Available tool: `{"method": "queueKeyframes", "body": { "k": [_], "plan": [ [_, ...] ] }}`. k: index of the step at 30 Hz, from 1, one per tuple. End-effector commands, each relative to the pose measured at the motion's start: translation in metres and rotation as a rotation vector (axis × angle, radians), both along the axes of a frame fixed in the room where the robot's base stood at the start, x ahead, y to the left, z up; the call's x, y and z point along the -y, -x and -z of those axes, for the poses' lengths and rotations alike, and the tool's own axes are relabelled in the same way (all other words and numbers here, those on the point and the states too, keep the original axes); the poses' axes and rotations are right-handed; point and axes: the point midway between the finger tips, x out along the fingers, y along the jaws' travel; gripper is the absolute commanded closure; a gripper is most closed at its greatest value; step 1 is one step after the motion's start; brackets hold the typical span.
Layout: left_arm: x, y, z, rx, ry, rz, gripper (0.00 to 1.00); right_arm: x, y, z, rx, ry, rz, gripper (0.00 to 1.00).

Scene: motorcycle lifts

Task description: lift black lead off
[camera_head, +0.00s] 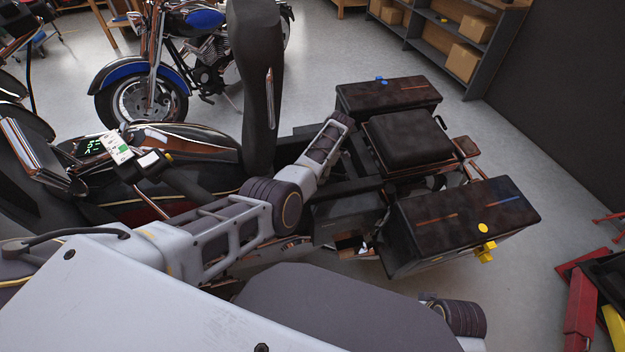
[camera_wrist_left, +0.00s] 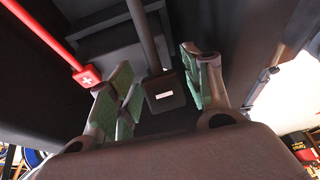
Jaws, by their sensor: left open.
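In the left wrist view the black lead (camera_wrist_left: 145,35) runs down to a black clamp (camera_wrist_left: 165,92) with a white minus label. The clamp lies between the green-padded fingers of my left gripper (camera_wrist_left: 156,62). The fingers are open, with visible gaps to the clamp on both sides. A red lead (camera_wrist_left: 40,35) ends in a red clamp (camera_wrist_left: 88,76) with a white plus, just left of the fingers. What the clamps grip is hidden. In the head view my left arm reaches over the motorcycle (camera_head: 200,138); its gripper cannot be made out there. My right gripper is not seen.
A dark raised seat-like panel (camera_head: 258,85) stands beside my left arm. Dark side cases (camera_head: 465,215) and (camera_head: 385,95) flank the motorcycle's rear, with a black top pad (camera_head: 408,138) between. A blue motorcycle (camera_head: 190,50) and shelving (camera_head: 440,40) stand behind.

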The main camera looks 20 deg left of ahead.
Motion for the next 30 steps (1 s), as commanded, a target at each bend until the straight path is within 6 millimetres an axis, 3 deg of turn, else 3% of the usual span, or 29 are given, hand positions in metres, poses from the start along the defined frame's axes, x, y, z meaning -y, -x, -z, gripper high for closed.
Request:
{"method": "queueKeyframes", "body": {
  "k": [18,30],
  "plan": [
    [-0.009,0.004,0.021,0.091,0.137,0.014,0.51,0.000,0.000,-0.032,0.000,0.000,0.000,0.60],
    [-0.014,0.004,0.044,0.178,0.265,0.031,0.51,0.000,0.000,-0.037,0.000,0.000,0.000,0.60]
  ]
}}
